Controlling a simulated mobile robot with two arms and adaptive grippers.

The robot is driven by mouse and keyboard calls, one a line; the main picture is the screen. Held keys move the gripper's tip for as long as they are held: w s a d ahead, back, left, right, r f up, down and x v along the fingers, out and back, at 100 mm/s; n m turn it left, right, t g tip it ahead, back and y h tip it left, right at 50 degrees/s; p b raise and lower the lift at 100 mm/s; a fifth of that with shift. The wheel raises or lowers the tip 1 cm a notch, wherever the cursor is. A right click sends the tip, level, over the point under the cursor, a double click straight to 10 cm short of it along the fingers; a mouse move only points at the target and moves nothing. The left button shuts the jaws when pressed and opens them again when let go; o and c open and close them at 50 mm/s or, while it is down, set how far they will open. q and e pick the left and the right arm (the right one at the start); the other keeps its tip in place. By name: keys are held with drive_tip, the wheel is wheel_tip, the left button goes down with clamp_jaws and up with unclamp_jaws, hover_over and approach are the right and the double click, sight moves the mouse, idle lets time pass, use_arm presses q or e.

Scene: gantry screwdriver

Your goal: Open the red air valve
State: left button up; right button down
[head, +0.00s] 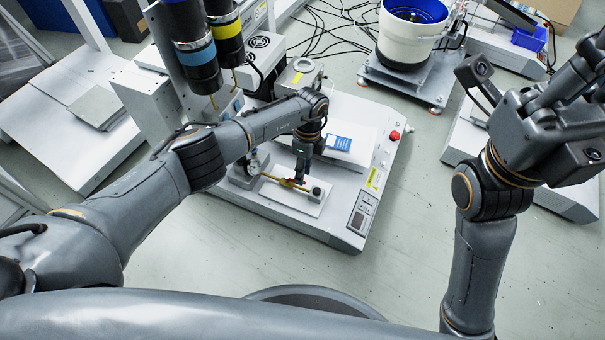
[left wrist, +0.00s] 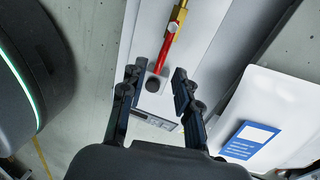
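The red air valve has a long red handle (left wrist: 168,43) on a brass body (left wrist: 179,12), and in the head view its brass part (head: 271,178) lies along a white block on the machine's front. My left gripper (head: 303,172) is over the valve, pointing down at the handle. In the head view the fingers partly hide the handle. My right gripper (head: 530,70) is raised at the right, open and empty.
A white bowl feeder (head: 408,40) is behind.

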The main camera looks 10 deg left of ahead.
use_arm(q)
wheel_tip(320, 180, up, 10)
drive_tip(key=w, duration=0.2)
drive_tip(key=shift+d, duration=0.25)
